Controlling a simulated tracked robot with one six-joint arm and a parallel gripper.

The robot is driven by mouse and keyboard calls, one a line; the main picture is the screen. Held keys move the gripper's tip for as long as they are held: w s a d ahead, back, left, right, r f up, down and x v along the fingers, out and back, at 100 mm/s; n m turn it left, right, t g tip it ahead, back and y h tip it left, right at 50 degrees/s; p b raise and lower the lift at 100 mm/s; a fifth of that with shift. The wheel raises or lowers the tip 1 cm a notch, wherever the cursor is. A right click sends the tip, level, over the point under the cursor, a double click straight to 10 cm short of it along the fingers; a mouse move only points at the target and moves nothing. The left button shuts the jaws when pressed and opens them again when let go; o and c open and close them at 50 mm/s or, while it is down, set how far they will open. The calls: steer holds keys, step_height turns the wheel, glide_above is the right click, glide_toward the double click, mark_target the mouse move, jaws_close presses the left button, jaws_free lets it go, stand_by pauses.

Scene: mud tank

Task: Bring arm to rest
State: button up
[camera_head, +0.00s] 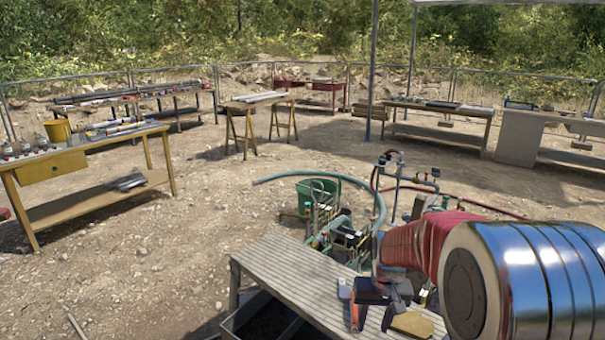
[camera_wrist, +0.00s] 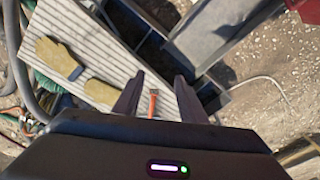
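My arm comes in from the right of the head view, with a red sleeve and a shiny metal section. My gripper (camera_head: 378,294) is over the slatted grey bench (camera_head: 290,275). In the wrist view my gripper (camera_wrist: 158,92) has its two dark fingers spread apart. A narrow orange-handled item (camera_wrist: 152,103) shows between them, much thinner than the gap and seemingly on the bench below. Its orange part also shows in the head view (camera_head: 355,314). The gripper body hides its lower end.
Two tan gloves lie on the bench, one farther left (camera_wrist: 58,57) and one nearer (camera_wrist: 102,92). Behind the bench are a green bucket (camera_head: 318,190), hoses and pipework. A yellow-legged table (camera_head: 95,205) stands left. Open dirt (camera_head: 190,235) lies between.

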steer(key=s+r+t, duration=0.1)
steer(key=s+r, duration=0.4)
steer(key=s, duration=0.3)
steer(key=s+a+r+t, duration=0.1)
steer(key=s+r, duration=0.5)
steer(key=s, duration=0.3)
steer(key=s+a+r+n+t, duration=0.1)
steer(key=s+r+t, duration=0.1)
steer(key=s+r, duration=0.3)
steer(key=s, duration=0.4)
steer(key=shift+r, duration=0.35)
